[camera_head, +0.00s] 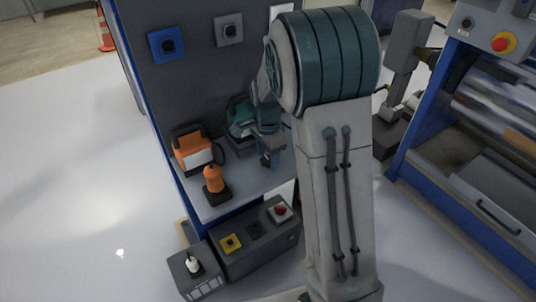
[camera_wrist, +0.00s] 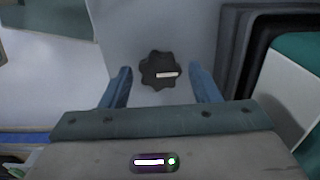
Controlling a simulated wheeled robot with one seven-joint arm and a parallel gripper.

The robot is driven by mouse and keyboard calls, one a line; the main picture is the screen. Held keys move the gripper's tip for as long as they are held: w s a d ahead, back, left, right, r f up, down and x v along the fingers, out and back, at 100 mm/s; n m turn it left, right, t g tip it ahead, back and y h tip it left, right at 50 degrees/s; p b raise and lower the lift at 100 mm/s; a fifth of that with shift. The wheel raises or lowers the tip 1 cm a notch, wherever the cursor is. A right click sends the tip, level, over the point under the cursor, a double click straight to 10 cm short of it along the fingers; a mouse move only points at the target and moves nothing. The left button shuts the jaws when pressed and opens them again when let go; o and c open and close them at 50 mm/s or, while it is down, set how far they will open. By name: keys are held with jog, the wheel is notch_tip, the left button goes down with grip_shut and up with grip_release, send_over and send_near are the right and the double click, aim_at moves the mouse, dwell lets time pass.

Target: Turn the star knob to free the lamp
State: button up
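The dark star knob (camera_wrist: 158,71) with a white bar mark shows in the wrist view on a light grey surface. My gripper (camera_wrist: 160,74) is open, with one blue finger on each side of the knob and a visible gap to both. In the head view my gripper (camera_head: 269,148) is over the shelf, beside a teal device (camera_head: 240,117) in a dark cradle. A teal body in a dark frame (camera_wrist: 247,45) also shows at the right of the wrist view. I cannot tell for sure which item is the lamp.
An orange device (camera_head: 190,150) and a small orange item on a dark base (camera_head: 213,180) stand left on the shelf (camera_head: 205,210). Below is a dark box (camera_head: 258,238) with yellow and red buttons. A blue-framed roller machine (camera_head: 480,130) stands at the right.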

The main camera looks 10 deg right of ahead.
jog(key=c, duration=0.7)
jog(key=shift+n, duration=0.3)
jog(key=n, duration=1.2)
jog(key=shift+n+p, duration=0.3)
jog(key=shift+p, duration=0.05)
jog(key=n, duration=0.5)
jog(key=shift+p, duration=0.3)
